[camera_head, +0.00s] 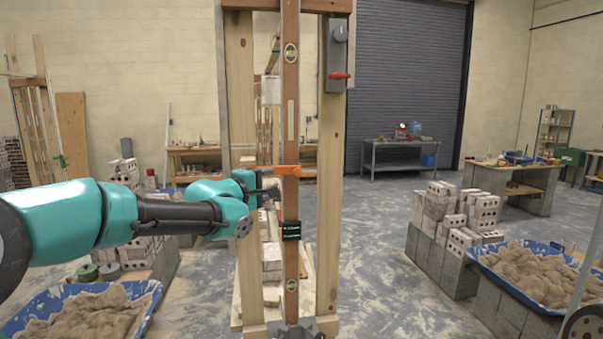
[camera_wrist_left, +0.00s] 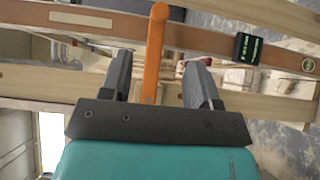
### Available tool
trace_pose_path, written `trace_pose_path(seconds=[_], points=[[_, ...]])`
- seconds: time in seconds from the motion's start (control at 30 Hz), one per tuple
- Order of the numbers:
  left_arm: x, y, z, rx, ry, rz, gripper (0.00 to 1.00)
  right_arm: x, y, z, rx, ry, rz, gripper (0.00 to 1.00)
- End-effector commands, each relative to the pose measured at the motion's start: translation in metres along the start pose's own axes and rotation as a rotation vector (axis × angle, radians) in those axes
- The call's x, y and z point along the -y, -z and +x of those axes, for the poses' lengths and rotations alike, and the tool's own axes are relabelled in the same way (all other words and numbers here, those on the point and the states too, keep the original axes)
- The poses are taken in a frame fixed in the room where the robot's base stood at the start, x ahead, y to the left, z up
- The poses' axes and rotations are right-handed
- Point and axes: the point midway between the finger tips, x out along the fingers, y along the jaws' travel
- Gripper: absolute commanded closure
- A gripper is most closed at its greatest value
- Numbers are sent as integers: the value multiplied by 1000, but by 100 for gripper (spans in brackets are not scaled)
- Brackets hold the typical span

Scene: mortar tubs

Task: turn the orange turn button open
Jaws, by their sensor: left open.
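The orange turn button (camera_head: 284,170) is a bar lying level across the middle of the upright wooden frame in the head view. In the left wrist view the orange turn button (camera_wrist_left: 154,50) runs between the two fingers, with its rounded end beyond the fingertips. My left gripper (camera_head: 272,184) is at the button's left part, coming from the left. In the left wrist view the left gripper (camera_wrist_left: 158,72) has its dark fingers spread, with a gap on both sides of the bar. Whether a finger touches it is unclear. My right gripper is not in view.
The wooden frame (camera_head: 329,150) has a brown centre strip (camera_head: 290,110) with a black label box (camera_head: 291,230). Bricks (camera_head: 447,215) and a blue mortar tub (camera_head: 548,308) stand at right.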

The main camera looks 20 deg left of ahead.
Motion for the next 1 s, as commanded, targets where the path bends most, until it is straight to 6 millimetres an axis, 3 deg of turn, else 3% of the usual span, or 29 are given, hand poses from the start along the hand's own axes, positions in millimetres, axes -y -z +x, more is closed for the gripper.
trace_pose_path(seconds=[1.0], points=[[1, 0, 146, 0, 0, 0, 44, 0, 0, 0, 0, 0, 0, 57]])
